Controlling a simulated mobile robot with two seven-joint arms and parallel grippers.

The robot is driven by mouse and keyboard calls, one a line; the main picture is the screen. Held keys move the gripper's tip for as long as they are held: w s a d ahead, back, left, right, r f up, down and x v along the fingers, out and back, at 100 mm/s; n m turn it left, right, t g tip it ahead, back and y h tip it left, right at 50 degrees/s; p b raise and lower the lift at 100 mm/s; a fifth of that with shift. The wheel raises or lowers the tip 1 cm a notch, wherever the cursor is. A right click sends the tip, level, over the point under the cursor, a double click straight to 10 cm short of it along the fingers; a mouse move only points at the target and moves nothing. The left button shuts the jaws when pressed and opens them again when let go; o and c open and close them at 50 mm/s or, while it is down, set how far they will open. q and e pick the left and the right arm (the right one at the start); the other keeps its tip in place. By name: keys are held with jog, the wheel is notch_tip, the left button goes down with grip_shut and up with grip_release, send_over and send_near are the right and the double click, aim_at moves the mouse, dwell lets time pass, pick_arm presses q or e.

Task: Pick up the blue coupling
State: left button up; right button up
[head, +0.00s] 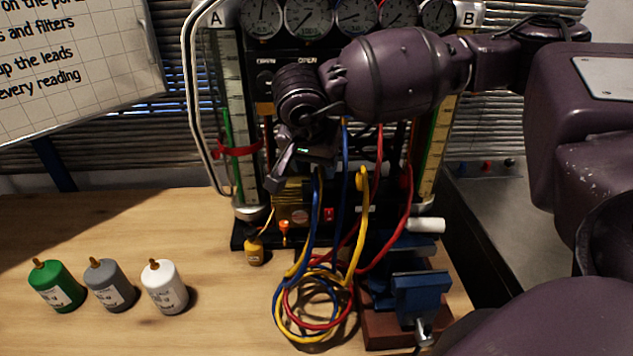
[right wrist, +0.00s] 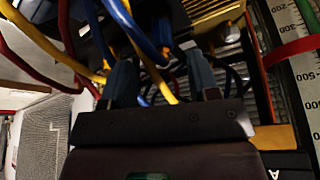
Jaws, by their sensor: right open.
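My right gripper (head: 300,165) is open in front of the gauge rig (head: 232,100), above the hanging hoses. In the right wrist view, its two dark fingers (right wrist: 162,82) stand apart with blue and yellow hoses around and between them. A small blue piece on a hose (right wrist: 164,53) shows between and beyond the fingertips; it may be the blue coupling, but I cannot tell for sure. In the head view, a blue hose (head: 317,215) hangs just below the gripper, and the coupling cannot be made out there. My left gripper is not in view.
Yellow (head: 357,225) and red (head: 406,215) hoses hang close by and coil on the wooden table (head: 210,290). A blue vise (head: 420,293) stands at right. Green (head: 57,287), grey (head: 110,286) and white (head: 164,287) bottles stand at left. The table between is mostly clear.

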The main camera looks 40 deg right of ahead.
aim_at(315, 173)
jog(key=shift+x, duration=2.8)
jog(key=shift+w+a, duration=0.1)
jog(key=shift+a, duration=0.05)
jog(key=c, duration=1)
jog(key=shift+r, duration=0.1)
